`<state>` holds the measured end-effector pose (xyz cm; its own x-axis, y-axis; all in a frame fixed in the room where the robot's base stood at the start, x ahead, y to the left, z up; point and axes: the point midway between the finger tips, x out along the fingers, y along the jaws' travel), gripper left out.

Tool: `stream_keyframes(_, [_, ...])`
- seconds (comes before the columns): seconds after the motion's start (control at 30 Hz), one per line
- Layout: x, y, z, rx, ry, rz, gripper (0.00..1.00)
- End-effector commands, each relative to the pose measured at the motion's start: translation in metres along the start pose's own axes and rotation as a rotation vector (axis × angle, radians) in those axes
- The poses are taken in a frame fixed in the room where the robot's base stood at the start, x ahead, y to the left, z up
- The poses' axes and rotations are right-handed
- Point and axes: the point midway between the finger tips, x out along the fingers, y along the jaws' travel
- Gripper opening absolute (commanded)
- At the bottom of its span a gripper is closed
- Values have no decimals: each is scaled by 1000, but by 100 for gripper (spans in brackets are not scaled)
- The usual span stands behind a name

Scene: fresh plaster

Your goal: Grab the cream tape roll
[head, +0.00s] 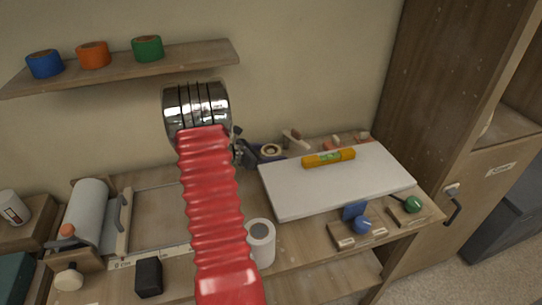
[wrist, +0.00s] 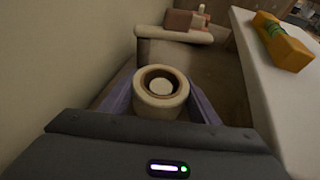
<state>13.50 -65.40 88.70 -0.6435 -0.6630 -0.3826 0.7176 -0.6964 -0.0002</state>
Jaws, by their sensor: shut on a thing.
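The cream tape roll (wrist: 160,99) sits between the two purple fingers of my gripper (wrist: 162,92) in the wrist view. Its brown core and round hole face the camera. In the head view the cream tape roll (head: 270,151) shows beyond the end of my red arm, beside the white board. My gripper (head: 256,153) is partly hidden there by my own arm and wrist. It is shut on the roll. I cannot tell whether the roll touches the surface below.
A white board (head: 300,195) with an orange spirit level (head: 328,158) lies close on the right. A wall shelf (head: 180,65) carries blue, orange and green rolls. A white paper roll (head: 261,243) stands in front. A tall wooden cabinet (head: 425,110) stands at right.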

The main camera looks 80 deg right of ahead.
Motion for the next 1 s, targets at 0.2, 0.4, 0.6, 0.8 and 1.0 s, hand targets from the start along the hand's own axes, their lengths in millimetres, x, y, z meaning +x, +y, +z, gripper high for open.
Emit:
stream_keyframes(0.2, [0,0,0,0,0,0,33])
stream_keyframes(0.4, [0,0,0,0,0,0,33])
stream_keyframes(0.6, [-3,0,7,2,0,0,33])
stream_keyframes(0.8, [-12,0,30,4,-2,2,33])
stream_keyframes(1.0, [-29,0,70,7,-2,2,33])
